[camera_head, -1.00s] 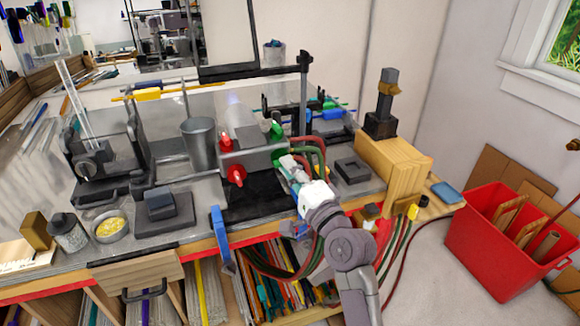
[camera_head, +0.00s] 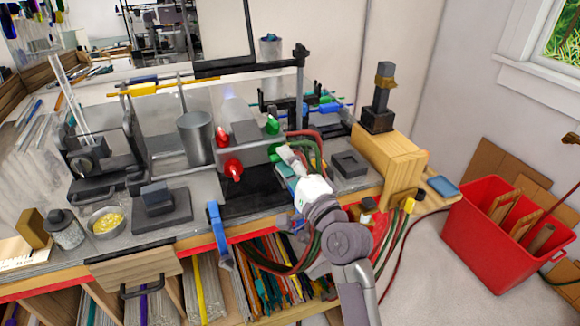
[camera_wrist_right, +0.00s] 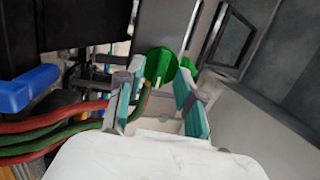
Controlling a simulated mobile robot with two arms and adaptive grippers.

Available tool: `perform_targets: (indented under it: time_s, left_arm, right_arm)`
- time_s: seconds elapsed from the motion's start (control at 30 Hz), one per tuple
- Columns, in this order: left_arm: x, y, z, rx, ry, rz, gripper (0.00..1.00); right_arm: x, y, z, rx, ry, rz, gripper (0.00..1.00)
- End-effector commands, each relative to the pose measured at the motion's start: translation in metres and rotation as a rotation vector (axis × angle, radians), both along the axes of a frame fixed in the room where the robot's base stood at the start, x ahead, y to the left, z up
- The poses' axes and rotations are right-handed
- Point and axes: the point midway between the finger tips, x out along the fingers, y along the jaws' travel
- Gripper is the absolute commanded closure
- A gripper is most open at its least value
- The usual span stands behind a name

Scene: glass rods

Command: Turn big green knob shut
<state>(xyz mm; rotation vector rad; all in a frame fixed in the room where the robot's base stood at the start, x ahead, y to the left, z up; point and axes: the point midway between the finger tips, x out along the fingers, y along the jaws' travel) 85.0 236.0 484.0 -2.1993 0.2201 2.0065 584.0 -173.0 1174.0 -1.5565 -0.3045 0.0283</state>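The big green knob (camera_wrist_right: 160,66) shows in the right wrist view just ahead of my right gripper, between its two teal fingertips. The fingers stand apart on either side of the knob, and I cannot tell whether they touch it. In the head view my right gripper (camera_head: 287,160) is at the front right of the grey burner block (camera_head: 262,155) and largely hides the big knob. A smaller green knob (camera_head: 272,126) sits higher on the block, uncovered. My left gripper is not in view.
A big red knob (camera_head: 233,168) and a smaller red knob (camera_head: 221,137) are left of my gripper. Red and green hoses (camera_head: 316,147) curve close beside it. A wooden block (camera_head: 391,156) stands to the right, and a metal cup (camera_head: 197,138) to the left.

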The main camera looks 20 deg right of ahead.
Motion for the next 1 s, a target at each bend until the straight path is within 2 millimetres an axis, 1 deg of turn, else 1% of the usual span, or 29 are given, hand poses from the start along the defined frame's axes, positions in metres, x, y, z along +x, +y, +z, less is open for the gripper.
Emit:
perform_targets:
  time_s: [0.07, 0.17, 0.4, 0.5, 0.6, 0.7, 0.8, 1.0]
  left_arm:
    - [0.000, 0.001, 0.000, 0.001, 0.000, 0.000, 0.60]
    - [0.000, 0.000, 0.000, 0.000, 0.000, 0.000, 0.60]
    - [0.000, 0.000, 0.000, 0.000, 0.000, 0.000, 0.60]
    - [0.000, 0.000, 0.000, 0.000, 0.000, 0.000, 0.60]
    - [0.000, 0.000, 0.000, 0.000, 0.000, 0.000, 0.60]
    - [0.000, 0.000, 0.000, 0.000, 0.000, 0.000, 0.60]
    - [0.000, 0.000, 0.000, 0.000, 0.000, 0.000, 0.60]
    - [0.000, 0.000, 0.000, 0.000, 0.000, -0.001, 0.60]
  right_arm:
    - [-0.004, -0.001, -0.001, -0.001, 0.001, 0.000, 0.64]
    - [-0.017, -0.004, -0.004, -0.002, 0.003, -0.001, 0.64]
    - [-0.067, -0.015, -0.014, -0.004, 0.004, -0.001, 0.64]
    - [-0.085, -0.019, -0.017, -0.003, 0.003, 0.001, 0.64]
    - [-0.100, -0.022, -0.020, -0.002, 0.004, 0.001, 0.64]
    - [-0.109, -0.024, -0.021, -0.001, 0.002, 0.000, 0.64]
    - [-0.114, -0.025, -0.021, 0.001, 0.001, 0.001, 0.64]
    - [-0.115, -0.025, -0.021, 0.001, -0.001, 0.000, 0.64]
